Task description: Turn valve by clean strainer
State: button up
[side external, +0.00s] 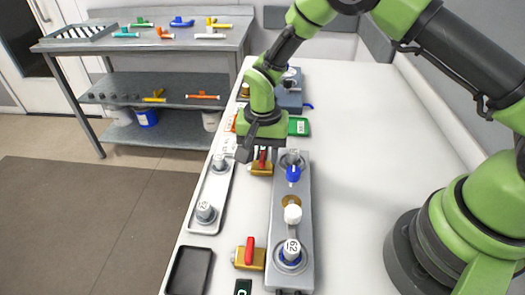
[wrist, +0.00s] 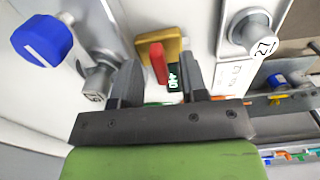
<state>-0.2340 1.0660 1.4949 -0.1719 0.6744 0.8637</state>
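A brass valve with a red handle (side external: 261,163) sits beside the grey plate, below my gripper (side external: 263,150) in the side view. In the wrist view the red handle (wrist: 158,62) and its brass body (wrist: 172,42) show between and beyond my two fingers. My gripper (wrist: 160,84) is open, its dark fingers apart, one on each side of the handle; contact cannot be told. A small black tag with pale green marks (wrist: 174,77) is beside the handle. A second red-handled brass valve (side external: 249,254) stands nearer the camera. I cannot tell which part is the strainer.
A grey plate (side external: 305,222) carries numbered cylinders, a blue knob (side external: 293,173) and a white knob (side external: 292,214). A pale tray (side external: 193,220) with numbered cylinders lies left. A black tray (side external: 190,271) is in front. The table's right side is clear. A shelf (side external: 75,43) stands behind.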

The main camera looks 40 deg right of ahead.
notch_tip(320, 180, up, 10)
dwell(0.6)
notch_tip(320, 180, up, 8)
jog(key=n+t, duration=0.1)
send_over(263, 155)
jog(key=s+d, duration=0.2)
jog(key=s, duration=0.1)
jog(key=s+d+r+n+t+y, duration=0.1)
jog(key=s+d+r+t, duration=0.15)
jog(key=s+r, duration=0.4)
jog(key=s+d+r+n+t+y, duration=0.1)
jog(key=s+r+n+t, duration=0.2)
jog(key=s, duration=0.9)
jog(key=shift+r+t, duration=0.25)
jog(key=shift+t, duration=0.1)
